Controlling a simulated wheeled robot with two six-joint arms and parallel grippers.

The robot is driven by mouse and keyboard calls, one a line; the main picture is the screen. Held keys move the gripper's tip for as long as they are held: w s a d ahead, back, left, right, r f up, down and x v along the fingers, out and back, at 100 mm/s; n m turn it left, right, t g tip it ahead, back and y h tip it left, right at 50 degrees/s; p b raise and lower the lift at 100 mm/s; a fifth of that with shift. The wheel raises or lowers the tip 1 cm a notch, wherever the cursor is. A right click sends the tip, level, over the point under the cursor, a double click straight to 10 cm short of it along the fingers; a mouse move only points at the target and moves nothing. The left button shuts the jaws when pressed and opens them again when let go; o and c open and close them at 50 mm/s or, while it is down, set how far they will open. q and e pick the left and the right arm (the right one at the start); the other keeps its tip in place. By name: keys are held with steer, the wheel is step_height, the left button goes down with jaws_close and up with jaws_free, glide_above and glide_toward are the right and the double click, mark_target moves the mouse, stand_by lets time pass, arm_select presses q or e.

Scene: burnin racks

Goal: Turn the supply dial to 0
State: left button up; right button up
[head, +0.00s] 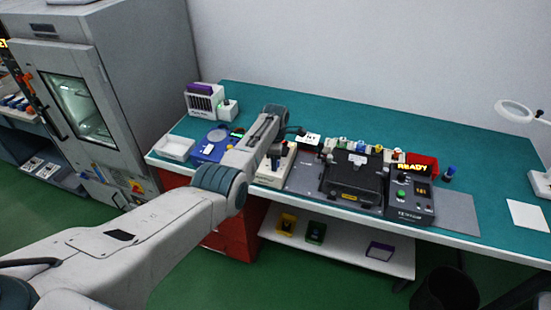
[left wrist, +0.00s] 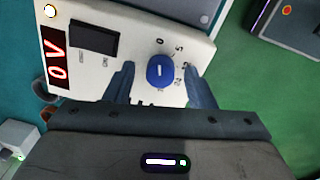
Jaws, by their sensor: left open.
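The supply is a cream box (head: 270,178) on the teal bench in the head view, partly hidden by my left arm. Its panel (left wrist: 125,65) fills the upper left wrist view. I cannot tell exactly which figure the mark points to. My left gripper (left wrist: 159,68) is open, one finger on each side of the dial; contact is not clear. It also shows over the supply in the head view (head: 276,160). My right gripper is out of view.
A blue device (head: 208,151) and a white tray (head: 175,147) stand left of the supply. A black fixture (head: 352,180) and a dark control box (head: 408,205) with a READY sign stand to its right. The bench behind (head: 330,115) is largely clear.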

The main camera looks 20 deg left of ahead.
arm_select(q)
step_height(320, 180, up, 11)
steer(key=b, duration=0.2)
steer(key=shift+s, duration=0.25)
steer(key=shift+f, duration=0.1)
